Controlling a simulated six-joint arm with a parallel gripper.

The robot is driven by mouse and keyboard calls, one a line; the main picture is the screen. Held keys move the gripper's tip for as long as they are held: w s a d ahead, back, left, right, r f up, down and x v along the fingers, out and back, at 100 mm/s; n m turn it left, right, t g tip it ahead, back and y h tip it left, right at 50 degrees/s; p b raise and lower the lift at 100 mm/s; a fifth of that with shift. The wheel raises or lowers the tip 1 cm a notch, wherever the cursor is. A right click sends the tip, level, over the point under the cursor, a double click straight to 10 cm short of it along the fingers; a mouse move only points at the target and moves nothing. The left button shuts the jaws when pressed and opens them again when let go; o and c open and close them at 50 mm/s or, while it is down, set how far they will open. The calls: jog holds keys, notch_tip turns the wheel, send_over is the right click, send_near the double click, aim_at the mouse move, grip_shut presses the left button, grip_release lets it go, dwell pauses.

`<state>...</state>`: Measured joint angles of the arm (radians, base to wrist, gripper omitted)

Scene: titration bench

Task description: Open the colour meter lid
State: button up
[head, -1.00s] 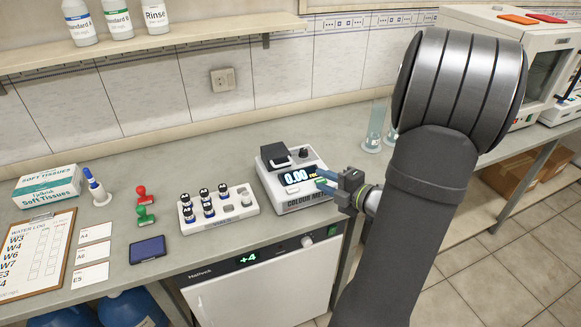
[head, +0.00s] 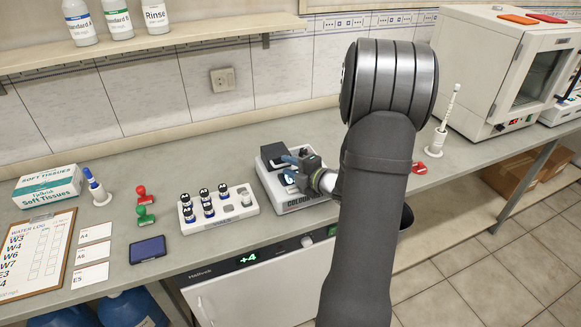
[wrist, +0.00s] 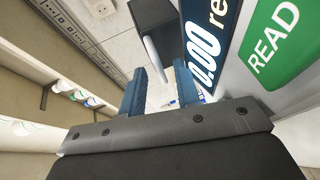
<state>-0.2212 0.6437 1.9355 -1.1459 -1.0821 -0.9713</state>
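The colour meter (head: 266,180) is a white box on the bench with a dark, closed lid (head: 272,155) on its top left. My gripper (head: 286,168) is over the meter's front, at the near right side of the lid, and covers most of the display. In the wrist view the dark lid (wrist: 158,22) shows with a light bar handle (wrist: 152,50) on it. The two blue fingers (wrist: 158,72) are apart with nothing between them, just short of the handle. The display (wrist: 205,55) and green READ button (wrist: 272,40) lie to their right.
A white vial rack (head: 222,218) with dark-capped vials stands left of the meter. A white stand with a brush-like tool (head: 436,135) and a red object (head: 420,168) stand to the right. The wall is behind.

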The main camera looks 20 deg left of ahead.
jog(key=shift+c, duration=0.4)
grip_shut()
jog(key=shift+r, duration=0.1)
